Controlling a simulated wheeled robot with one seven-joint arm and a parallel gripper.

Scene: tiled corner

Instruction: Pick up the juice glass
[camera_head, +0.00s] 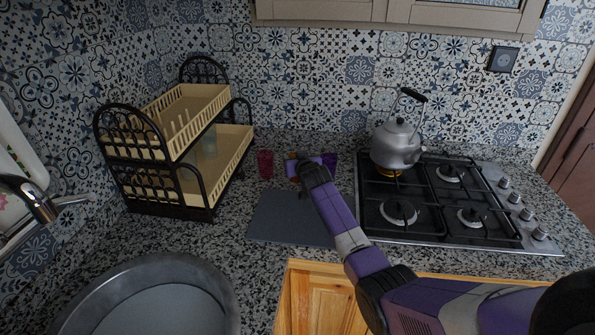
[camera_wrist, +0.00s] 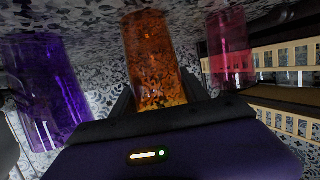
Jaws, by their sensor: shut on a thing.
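An orange, see-through glass (camera_wrist: 155,50) stands out in the middle of the wrist view, between the dark fingers of my gripper (camera_wrist: 158,90). My gripper is shut on this glass. In the head view my gripper (camera_head: 304,165) is at the back of the counter and hides most of the orange glass (camera_head: 292,167). A pink glass (camera_head: 265,163) is to its left and a purple glass (camera_head: 331,162) to its right. In the wrist view the purple glass (camera_wrist: 45,90) is at left and the pink glass (camera_wrist: 231,50) at right. I cannot tell whether the orange glass is off the counter.
A two-tier dish rack (camera_head: 180,145) stands at the left. A kettle (camera_head: 396,145) sits on the gas stove (camera_head: 440,205) at right. A grey board (camera_head: 285,217) lies in front of the glasses. A round sink (camera_head: 225,290) is at front left.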

